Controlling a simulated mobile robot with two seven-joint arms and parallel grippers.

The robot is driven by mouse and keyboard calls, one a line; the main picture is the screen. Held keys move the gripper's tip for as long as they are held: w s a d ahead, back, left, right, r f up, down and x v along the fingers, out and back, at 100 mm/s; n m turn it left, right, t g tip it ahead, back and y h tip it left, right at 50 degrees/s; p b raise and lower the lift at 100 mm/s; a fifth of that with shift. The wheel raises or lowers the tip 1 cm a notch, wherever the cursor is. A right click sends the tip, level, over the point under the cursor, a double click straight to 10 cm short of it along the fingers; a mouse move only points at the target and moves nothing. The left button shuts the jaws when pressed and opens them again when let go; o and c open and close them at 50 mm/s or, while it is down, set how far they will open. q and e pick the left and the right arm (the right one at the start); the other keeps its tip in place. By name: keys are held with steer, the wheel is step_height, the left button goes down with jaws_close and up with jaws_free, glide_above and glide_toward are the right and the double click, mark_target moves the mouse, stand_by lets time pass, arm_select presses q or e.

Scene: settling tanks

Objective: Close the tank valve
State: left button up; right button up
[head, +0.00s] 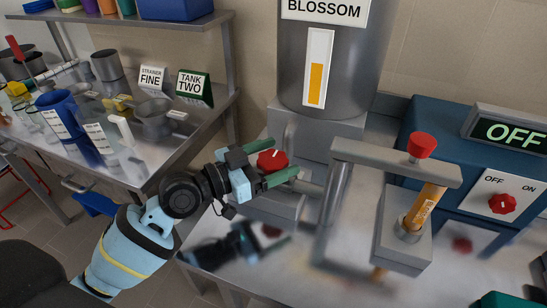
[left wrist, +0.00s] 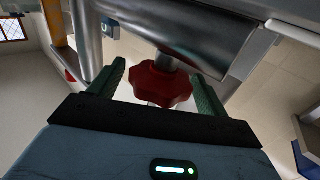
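The tank valve is a red lobed knob (head: 272,160) on the pipework below the grey tank labelled BLOSSOM (head: 290,60). In the left wrist view the red knob (left wrist: 163,86) sits between the green fingers on a metal stem. My left gripper (head: 281,159) is open, with one finger on each side of the knob. The tank's gauge (head: 316,75) shows an orange column. My right gripper is not in view.
A grey spout with a red top (head: 422,146) stands over an orange-filled tube (head: 424,208) to the right. A blue box has an OFF display (head: 510,134) and a red OFF/ON switch (head: 502,203). A steel bench (head: 150,170) with labware and signs stands left.

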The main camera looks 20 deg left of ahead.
mark_target(259, 164)
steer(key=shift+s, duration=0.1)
arm_select(q)
steer(key=b+v, duration=0.1)
steer(key=v, duration=0.5)
steer(key=shift+s+a+f+b, duration=0.15)
steer(key=shift+a+f+b, duration=0.05)
steer(key=shift+b, duration=0.15)
steer(key=shift+s+a, duration=0.35)
steer(key=shift+s, duration=0.1)
steer(key=shift+s+a+r, duration=0.1)
steer(key=shift+r, duration=0.05)
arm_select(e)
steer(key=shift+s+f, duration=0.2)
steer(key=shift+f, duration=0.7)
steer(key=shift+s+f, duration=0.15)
